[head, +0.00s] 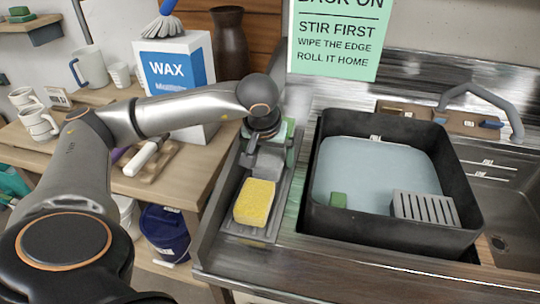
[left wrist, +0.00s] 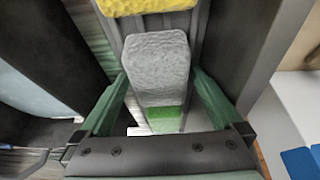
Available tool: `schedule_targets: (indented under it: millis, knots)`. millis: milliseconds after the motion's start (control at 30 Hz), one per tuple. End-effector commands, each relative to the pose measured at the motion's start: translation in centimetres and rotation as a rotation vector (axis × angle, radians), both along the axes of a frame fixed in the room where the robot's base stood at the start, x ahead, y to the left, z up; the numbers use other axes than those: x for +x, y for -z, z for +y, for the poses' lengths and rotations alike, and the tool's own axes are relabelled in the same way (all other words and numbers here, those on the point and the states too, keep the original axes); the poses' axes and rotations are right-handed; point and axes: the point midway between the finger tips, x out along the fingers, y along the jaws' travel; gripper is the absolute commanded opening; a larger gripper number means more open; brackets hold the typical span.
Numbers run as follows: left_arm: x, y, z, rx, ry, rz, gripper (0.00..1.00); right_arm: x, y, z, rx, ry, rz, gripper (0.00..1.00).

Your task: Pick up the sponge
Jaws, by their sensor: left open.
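A yellow sponge (head: 255,203) lies at the near end of a narrow tray (head: 238,228) left of the black tub; its edge shows at the top of the left wrist view (left wrist: 150,5). Behind it in the tray is a grey block (head: 268,163), sponge-like in the left wrist view (left wrist: 157,62), with a green part (left wrist: 165,118) at its far end. My left gripper (head: 272,142) is open over the grey block, its green fingers (left wrist: 160,84) on either side of it. I cannot tell whether they touch it. The yellow sponge is outside the fingers. My right gripper is not seen.
A WAX box (head: 180,68) stands behind my left arm. A blue bucket (head: 165,232) is below the wooden shelf. A sink (head: 500,215) is at the right.

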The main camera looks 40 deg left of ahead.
Motion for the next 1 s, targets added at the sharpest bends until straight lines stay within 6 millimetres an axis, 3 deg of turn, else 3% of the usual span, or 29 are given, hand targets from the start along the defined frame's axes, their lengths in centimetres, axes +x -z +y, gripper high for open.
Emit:
schedule_targets:
  millis: [900,1000]
  knots:
    - [-0.02,0.47,-0.03,0.000,0.000,0.001,1.00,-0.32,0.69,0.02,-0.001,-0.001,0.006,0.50]
    - [-0.02,0.47,-0.03,0.000,0.000,0.001,0.91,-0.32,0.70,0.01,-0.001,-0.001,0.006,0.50]
